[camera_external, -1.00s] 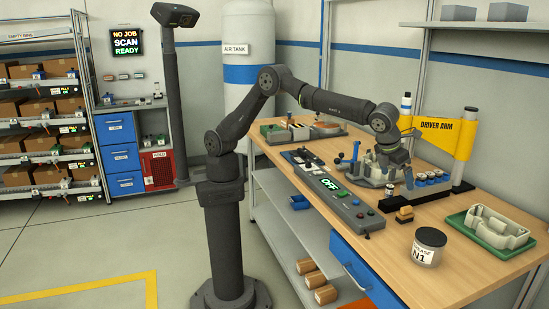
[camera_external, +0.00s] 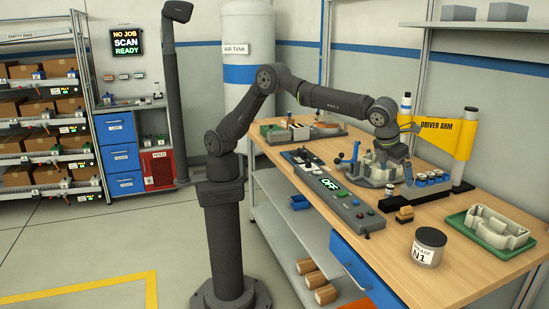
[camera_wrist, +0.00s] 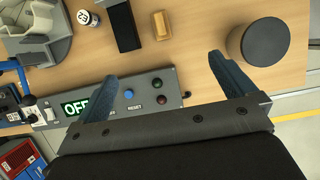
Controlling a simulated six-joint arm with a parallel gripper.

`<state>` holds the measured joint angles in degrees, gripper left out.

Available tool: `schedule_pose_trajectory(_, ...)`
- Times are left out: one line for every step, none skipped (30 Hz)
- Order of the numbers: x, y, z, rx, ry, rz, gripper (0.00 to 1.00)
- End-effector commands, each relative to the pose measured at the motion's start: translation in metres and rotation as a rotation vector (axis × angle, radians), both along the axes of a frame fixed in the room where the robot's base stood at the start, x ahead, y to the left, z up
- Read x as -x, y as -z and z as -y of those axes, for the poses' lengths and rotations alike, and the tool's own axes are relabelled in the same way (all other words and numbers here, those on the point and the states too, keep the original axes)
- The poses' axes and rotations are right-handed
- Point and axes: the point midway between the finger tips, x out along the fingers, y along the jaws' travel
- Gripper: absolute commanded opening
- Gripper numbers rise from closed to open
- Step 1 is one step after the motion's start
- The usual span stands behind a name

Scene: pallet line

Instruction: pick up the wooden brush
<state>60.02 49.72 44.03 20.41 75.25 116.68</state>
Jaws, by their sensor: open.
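What I take for the wooden brush is a small tan block (camera_wrist: 161,25) near the top middle of the wrist view. In the external view it is a small tan and dark piece (camera_external: 404,215) near the bench's front edge, before the dark flat pad (camera_wrist: 123,27). My gripper (camera_wrist: 163,70) is open and empty, its two blue-grey fingers wide apart. In the wrist view the brush lies beyond the fingertips, between their lines. In the external view my gripper (camera_external: 398,170) is above the bench, farther back than the brush and apart from it.
The lidded grey jar (camera_wrist: 262,40) stands right of the brush. The control box (camera_wrist: 150,97) with its OFF display lies below it in the wrist view. A white cylinder (camera_wrist: 87,18) and a grey fixture (camera_wrist: 35,30) are left. A green tray (camera_external: 472,232) sits at the bench's right.

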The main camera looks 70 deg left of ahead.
Motion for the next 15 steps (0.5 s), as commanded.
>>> schedule_pose_trajectory(0.0, 0.0001, 0.0, 0.0, 0.0, 0.0, 0.98)
schedule_pose_trajectory(0.0, 0.0001, 0.0, 0.0, 0.0, 0.0, 0.92)
schedule_pose_trajectory(0.0, 0.0001, 0.0, 0.0, 0.0, 0.0, 0.84)
schedule_pose_trajectory(0.0, 0.0001, 0.0, 0.0, 0.0, 0.0, 0.8)
schedule_pose_trajectory(0.0, 0.0001, 0.0, 0.0, 0.0, 0.0, 0.8)
schedule_pose_trajectory(0.0, 0.0001, 0.0, 0.0, 0.0, 0.0, 0.8)
schedule_pose_trajectory(0.0, 0.0001, 0.0, 0.0, 0.0, 0.0, 0.8)
schedule_pose_trajectory(0.0, 0.0001, 0.0, 0.0, 0.0, 0.0, 0.8)
schedule_pose_trajectory(0.0, 0.0001, 0.0, 0.0, 0.0, 0.0, 0.8)
schedule_pose_trajectory(0.0, 0.0001, 0.0, 0.0, 0.0, 0.0, 0.8)
schedule_pose_trajectory(0.0, 0.0001, 0.0, 0.0, 0.0, 0.0, 0.8)
schedule_pose_trajectory(-0.0005, 0.0003, -0.0004, 0.003, -0.005, -0.002, 0.8)
schedule_pose_trajectory(-0.0012, 0.0007, -0.001, 0.008, -0.015, -0.006, 0.8)
schedule_pose_trajectory(-0.0023, 0.0014, -0.0019, 0.018, -0.03, -0.013, 0.8)
schedule_pose_trajectory(-0.005, 0.0026, -0.004, 0.037, -0.065, -0.025, 0.8)
